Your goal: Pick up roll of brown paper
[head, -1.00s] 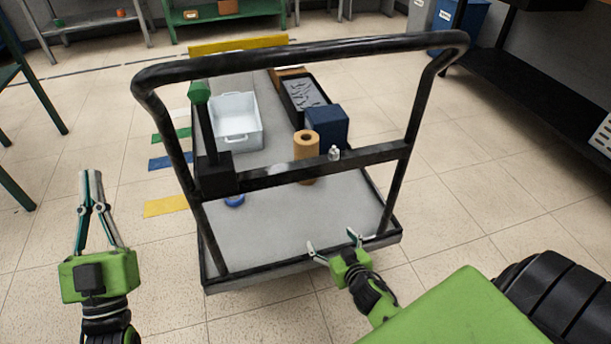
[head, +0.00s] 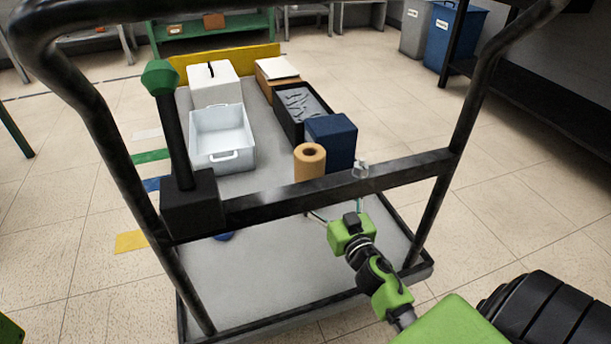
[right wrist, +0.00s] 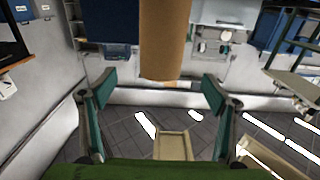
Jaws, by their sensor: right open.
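The roll of brown paper (head: 309,160) stands upright on the grey cart bed (head: 275,265), partly hidden behind the cart's black crossbar. It also shows in the right wrist view as a brown cylinder (right wrist: 165,40), beyond my fingertips and roughly centred between them. My right gripper (head: 335,217) is under the crossbar over the cart bed, near the roll's lower part. In the right wrist view the right gripper (right wrist: 158,92) has its two fingers wide apart with nothing between them. My left gripper is out of the head view; only a bit of green shows at the lower left edge.
A white bin (head: 222,135), a black tray (head: 299,105) and a black post with green top (head: 176,130) are near.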

